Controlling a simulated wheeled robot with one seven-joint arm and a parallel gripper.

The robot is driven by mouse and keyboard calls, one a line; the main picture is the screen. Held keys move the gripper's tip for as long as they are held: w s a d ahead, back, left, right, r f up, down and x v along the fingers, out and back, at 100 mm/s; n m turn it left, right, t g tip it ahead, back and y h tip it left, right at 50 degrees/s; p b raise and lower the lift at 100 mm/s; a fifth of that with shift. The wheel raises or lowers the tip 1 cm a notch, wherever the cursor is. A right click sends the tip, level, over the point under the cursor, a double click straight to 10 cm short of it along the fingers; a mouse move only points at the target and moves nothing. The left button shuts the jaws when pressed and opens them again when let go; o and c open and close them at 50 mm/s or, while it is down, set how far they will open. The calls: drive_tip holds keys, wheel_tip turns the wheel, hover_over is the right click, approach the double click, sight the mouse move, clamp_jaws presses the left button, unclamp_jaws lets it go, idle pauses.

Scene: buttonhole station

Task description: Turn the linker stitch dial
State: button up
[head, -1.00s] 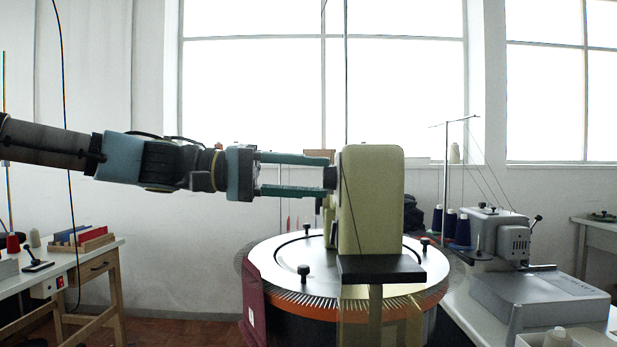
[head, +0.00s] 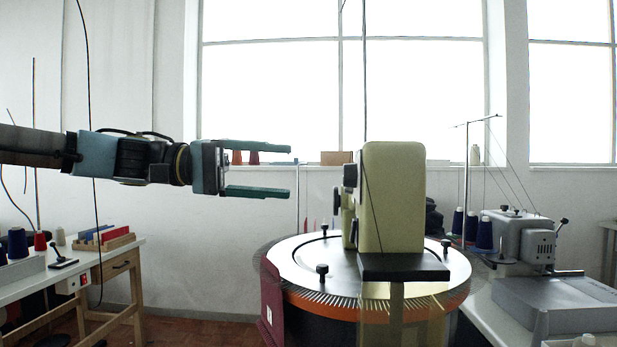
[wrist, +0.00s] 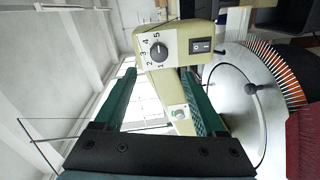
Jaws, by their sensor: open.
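The linker's cream head (head: 393,200) stands over its round dial plate ringed with points (head: 310,250). The stitch dial (head: 350,175) is a dark knob on the head's left side. In the wrist view the dial (wrist: 158,52) shows face on, with numbers 1 to 5 around it; I cannot read its pointer surely. My gripper (head: 290,171) is open and empty, left of the dial at about its height. A clear gap separates the fingertips from the knob. In the wrist view the dial lies between and just beyond the fingertips.
A black rocker switch (wrist: 201,46) sits beside the dial, and a small knob (wrist: 180,113) lower on the machine. Black posts (head: 322,272) stand on the plate. A maroon panel (head: 272,305) hangs at its left. A grey sewing machine (head: 525,240) stands right.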

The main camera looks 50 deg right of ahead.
drive_tip(key=shift+p+v, duration=1.1)
drive_tip(key=shift+v, duration=0.05)
drive_tip(key=shift+r, duration=0.1)
drive_tip(key=w+a+f+n+t+y, duration=0.1)
drive_tip(key=f+t, duration=0.1)
drive_tip(key=f, duration=0.6)
drive_tip(key=w+a+f+n+t+y+p, duration=0.1)
drive_tip(key=f+n+t+y, duration=0.1)
drive_tip(key=f, duration=0.5)
drive_tip(key=w+a+f+n+t+y, duration=0.1)
drive_tip(key=f+t, duration=0.1)
drive_tip(key=f, duration=0.6)
drive_tip(key=w+a+f+n+t+y, duration=0.2)
drive_tip(key=w+a+f+t, duration=0.15)
drive_tip(key=a+f, duration=0.4)
drive_tip(key=w+a+r+n+t+y+p, duration=0.1)
drive_tip(key=w+a+n+t+y, duration=0.1)
drive_tip(key=a, duration=1.3)
drive_tip(key=w+a+r+n+t+y, duration=0.1)
drive_tip(key=w+a, duration=0.5)
drive_tip(key=a, duration=0.9)
drive_tip(key=n+t+y, duration=0.1)
drive_tip(key=n+t, duration=0.1)
drive_tip(key=t, duration=0.1)
drive_tip(key=shift+a+n+p, duration=0.3)
drive_tip(key=shift+n+p, duration=0.1)
